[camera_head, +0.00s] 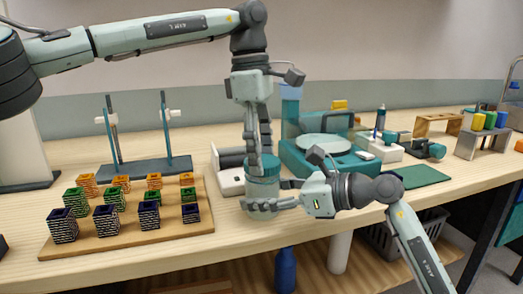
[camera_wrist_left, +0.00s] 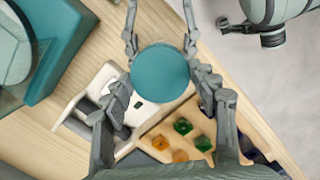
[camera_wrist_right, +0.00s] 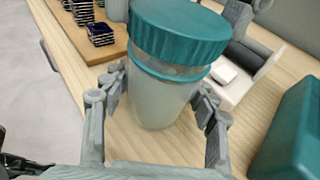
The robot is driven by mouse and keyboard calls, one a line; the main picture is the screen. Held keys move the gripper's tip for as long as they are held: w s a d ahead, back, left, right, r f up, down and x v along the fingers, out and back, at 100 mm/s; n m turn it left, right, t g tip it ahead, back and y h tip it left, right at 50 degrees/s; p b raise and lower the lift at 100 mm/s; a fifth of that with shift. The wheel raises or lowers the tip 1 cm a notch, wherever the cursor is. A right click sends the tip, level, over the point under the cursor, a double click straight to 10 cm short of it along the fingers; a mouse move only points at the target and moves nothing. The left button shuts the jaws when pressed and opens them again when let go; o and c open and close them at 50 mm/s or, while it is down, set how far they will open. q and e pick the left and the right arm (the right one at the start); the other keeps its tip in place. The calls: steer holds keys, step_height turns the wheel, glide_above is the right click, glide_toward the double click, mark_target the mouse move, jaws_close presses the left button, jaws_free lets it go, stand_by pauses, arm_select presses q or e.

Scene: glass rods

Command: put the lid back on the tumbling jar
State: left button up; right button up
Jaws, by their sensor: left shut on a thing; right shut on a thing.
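The teal ribbed lid (camera_wrist_right: 178,32) is at the top of the tumbling jar (camera_wrist_right: 158,100), a pale see-through jar with a teal ring below its mouth. A strip of neck shows between lid and ring; I cannot tell whether the lid is seated or just above the rim. My left gripper (camera_head: 262,160) points down from above and is shut on the lid, whose round top faces the left wrist view (camera_wrist_left: 160,73). My right gripper (camera_head: 275,195) comes in low from the right and is shut around the jar's body, which stands upright near the table's front edge.
A wooden board (camera_head: 130,238) with several small patterned boxes lies to the left. A white device (camera_head: 228,178) is close behind the jar. A teal machine (camera_head: 325,155) stands behind to the right, beside a green mat (camera_head: 416,175). The table's front edge is close.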

arm_select(q)
steer(key=shift+f, duration=0.3)
steer(key=m, duration=0.3)
steer(key=shift+d+f+m, duration=0.1)
steer(key=shift+m, duration=0.2)
steer(key=m, duration=0.3)
steer(key=m+g+y, duration=0.1)
steer(key=m, duration=0.3)
steer(key=shift+m, duration=0.3)
steer(key=m, duration=0.5)
steer(key=shift+d+y, duration=0.1)
steer(key=shift+y, duration=0.2)
steer(key=m, duration=0.7)
steer(key=shift+y, duration=0.4)
steer(key=o, duration=0.7)
